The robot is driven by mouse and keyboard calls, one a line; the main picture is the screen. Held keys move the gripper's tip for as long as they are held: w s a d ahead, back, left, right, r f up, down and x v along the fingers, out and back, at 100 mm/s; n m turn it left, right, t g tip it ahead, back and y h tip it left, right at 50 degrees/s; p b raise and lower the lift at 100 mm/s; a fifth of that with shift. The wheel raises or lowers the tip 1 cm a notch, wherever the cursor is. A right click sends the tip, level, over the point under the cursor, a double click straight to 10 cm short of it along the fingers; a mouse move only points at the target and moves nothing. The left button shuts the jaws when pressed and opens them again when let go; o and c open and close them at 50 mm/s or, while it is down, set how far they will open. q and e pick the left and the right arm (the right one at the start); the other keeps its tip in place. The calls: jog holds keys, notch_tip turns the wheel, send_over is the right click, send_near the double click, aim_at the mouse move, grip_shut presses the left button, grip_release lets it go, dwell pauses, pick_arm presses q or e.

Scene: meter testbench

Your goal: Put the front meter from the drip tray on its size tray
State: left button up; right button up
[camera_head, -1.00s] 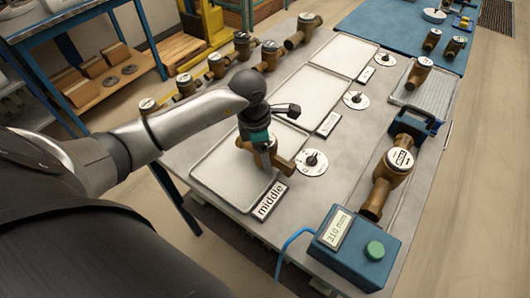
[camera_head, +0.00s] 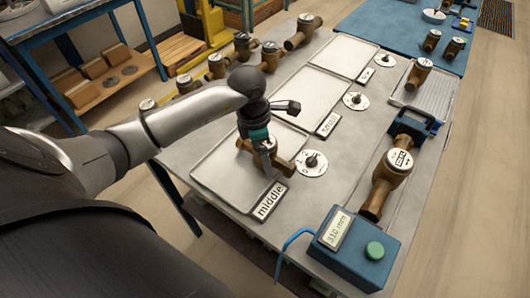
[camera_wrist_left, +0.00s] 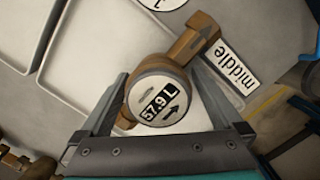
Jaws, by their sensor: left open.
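A brass water meter (camera_head: 277,162) with a white dial is on the front tray (camera_head: 217,180), whose label reads "middle". It also shows in the left wrist view (camera_wrist_left: 182,52), its dial reading 57.9 L. My left gripper (camera_head: 262,160) points down over this meter. In the left wrist view its open fingers (camera_wrist_left: 165,105) stand on either side of the dial. The gripper hides part of the meter in the head view. The ribbed drip tray (camera_head: 437,97) at the right holds another brass meter (camera_head: 417,74). My right gripper is not in view.
A tray labelled "small" (camera_head: 300,92) and a third tray (camera_head: 343,55) lie behind. A large meter (camera_head: 386,185) sits in the test line behind a blue box reading 310 mm (camera_head: 352,250). Several meters line the bench's left edge. Round dial plates (camera_head: 311,163) lie beside the trays.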

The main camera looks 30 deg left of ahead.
pick_arm(q)
jog(key=r, duration=0.3)
jog(key=a+r, duration=0.1)
jog(key=r, duration=0.3)
jog(key=s+r, duration=0.1)
jog(key=r, duration=0.2)
jog(key=shift+a+r, duration=0.15)
jog(key=shift+r, duration=0.25)
dwell(0.8)
